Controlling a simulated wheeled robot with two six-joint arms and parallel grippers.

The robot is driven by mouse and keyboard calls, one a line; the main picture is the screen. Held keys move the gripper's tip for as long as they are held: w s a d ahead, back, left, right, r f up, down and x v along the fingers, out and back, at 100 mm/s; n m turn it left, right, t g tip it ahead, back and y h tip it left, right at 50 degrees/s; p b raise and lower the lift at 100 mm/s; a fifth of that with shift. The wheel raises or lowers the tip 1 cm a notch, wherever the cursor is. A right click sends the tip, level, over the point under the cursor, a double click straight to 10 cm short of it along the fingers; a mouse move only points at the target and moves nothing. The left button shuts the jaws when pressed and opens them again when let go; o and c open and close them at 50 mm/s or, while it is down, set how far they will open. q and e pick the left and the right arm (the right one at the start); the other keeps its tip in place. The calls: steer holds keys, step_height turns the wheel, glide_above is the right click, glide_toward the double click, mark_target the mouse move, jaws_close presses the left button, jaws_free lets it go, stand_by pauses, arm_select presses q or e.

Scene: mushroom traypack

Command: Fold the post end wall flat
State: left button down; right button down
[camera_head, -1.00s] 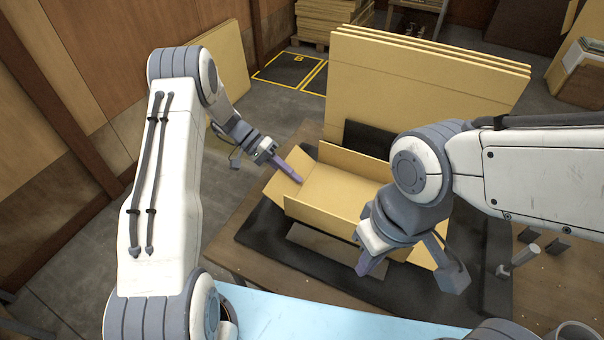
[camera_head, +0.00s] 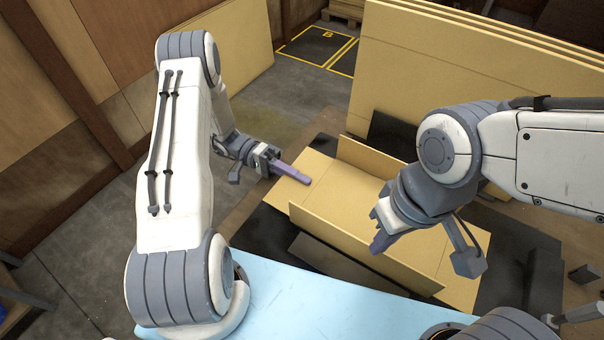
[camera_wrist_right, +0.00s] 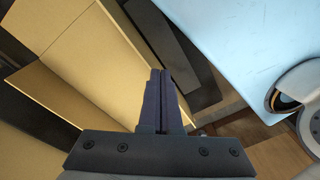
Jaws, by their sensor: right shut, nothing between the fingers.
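The open cardboard tray (camera_head: 365,240) lies with its two long side walls upright. Its left end wall (camera_head: 290,195) leans outward and looks nearly flat. My left gripper (camera_head: 303,180) looks shut, its fingers together as one bar, and lies over that end wall. Contact with the cardboard cannot be told. My right gripper (camera_head: 378,244) is shut and empty above the near long wall. In the right wrist view its closed fingers (camera_wrist_right: 162,98) point beside the tray's cardboard (camera_wrist_right: 85,45). My right arm hides part of the tray's right half.
Tall cardboard sheets (camera_head: 440,75) stand behind the tray. A dark mat (camera_head: 262,232) lies under it on the table. A light blue surface (camera_head: 300,295) is in front. A metal post-like part (camera_head: 580,314) is at the lower right.

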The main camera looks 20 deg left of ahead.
arm_select(q)
steer(key=shift+d, duration=0.1)
steer(key=c, duration=1)
jaws_free()
steer(key=shift+d, duration=0.1)
steer(key=shift+c, duration=0.2)
steer(key=b+v, duration=0.2)
steer(key=v, duration=0.8)
steer(key=shift+w+a, duration=0.15)
steer(key=shift+a, duration=0.1)
